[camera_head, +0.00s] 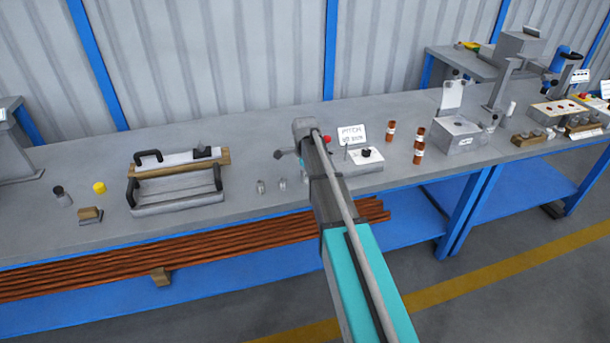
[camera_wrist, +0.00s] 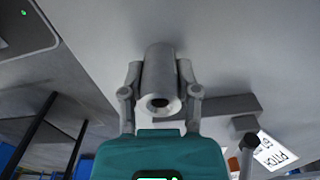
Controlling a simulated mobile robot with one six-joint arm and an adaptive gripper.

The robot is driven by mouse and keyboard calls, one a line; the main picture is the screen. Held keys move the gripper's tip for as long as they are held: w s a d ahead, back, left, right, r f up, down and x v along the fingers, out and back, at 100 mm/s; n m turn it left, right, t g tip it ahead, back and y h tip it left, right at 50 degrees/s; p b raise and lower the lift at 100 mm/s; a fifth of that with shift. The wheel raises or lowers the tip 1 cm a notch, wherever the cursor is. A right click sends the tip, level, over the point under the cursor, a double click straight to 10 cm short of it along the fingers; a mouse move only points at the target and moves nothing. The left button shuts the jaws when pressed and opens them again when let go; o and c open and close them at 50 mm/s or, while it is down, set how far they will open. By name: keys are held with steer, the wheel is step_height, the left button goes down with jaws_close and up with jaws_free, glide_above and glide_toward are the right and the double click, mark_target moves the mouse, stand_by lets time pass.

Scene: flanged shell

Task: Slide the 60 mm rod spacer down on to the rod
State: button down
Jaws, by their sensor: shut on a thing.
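In the wrist view my gripper (camera_wrist: 160,88) is shut on a grey cylindrical spacer (camera_wrist: 159,66), with one finger on each side. The spacer's near end, with a dark round bore, faces the camera. Its far end is against or close to a grey surface; I cannot tell if they touch.
A PITCH sign (camera_head: 352,134) stands right of my arm and also shows in the wrist view (camera_wrist: 274,150). Two small grey cylinders (camera_head: 261,186) (camera_head: 282,184) stand left of it. A handled frame (camera_head: 178,203) lies farther left. Brown cylinders (camera_head: 418,148) stand right.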

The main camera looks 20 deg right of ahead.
steer(key=shift+r+p, duration=1.2)
steer(key=shift+r, duration=0.1)
steer(key=s+a+r+p, duration=0.1)
steer(key=s+r+p, duration=0.9)
steer(key=s, duration=0.4)
steer(key=shift+a+r, duration=0.15)
